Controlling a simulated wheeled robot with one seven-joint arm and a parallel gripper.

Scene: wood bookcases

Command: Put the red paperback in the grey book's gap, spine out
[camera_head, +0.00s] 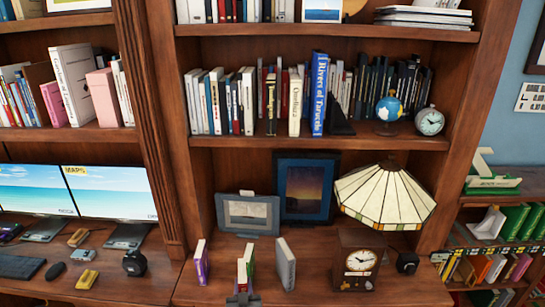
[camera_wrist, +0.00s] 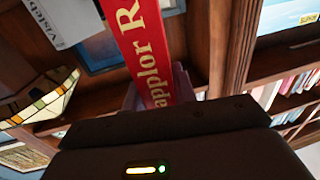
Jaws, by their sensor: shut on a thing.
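The red paperback (camera_head: 242,272) is upright in my gripper (camera_head: 243,292), above or on the desk-height shelf; I cannot tell whether it touches. In the wrist view, its red spine with yellow lettering (camera_wrist: 147,45) faces my wrist. The grey book (camera_head: 286,265) stands apart to its right in the head view; a pale lettered book shows at upper left in the wrist view (camera_wrist: 62,18). A purple book (camera_head: 201,262) stands to the left. A green strip (camera_head: 250,258) shows right beside the red paperback. My gripper is shut on the red paperback; its fingertips are mostly hidden.
Behind stand a grey picture frame (camera_head: 248,214) and a dark blue frame (camera_head: 304,190). A stained-glass lamp (camera_head: 386,196) and a wooden clock (camera_head: 357,262) stand to the right. Bare wood lies left of the clock.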

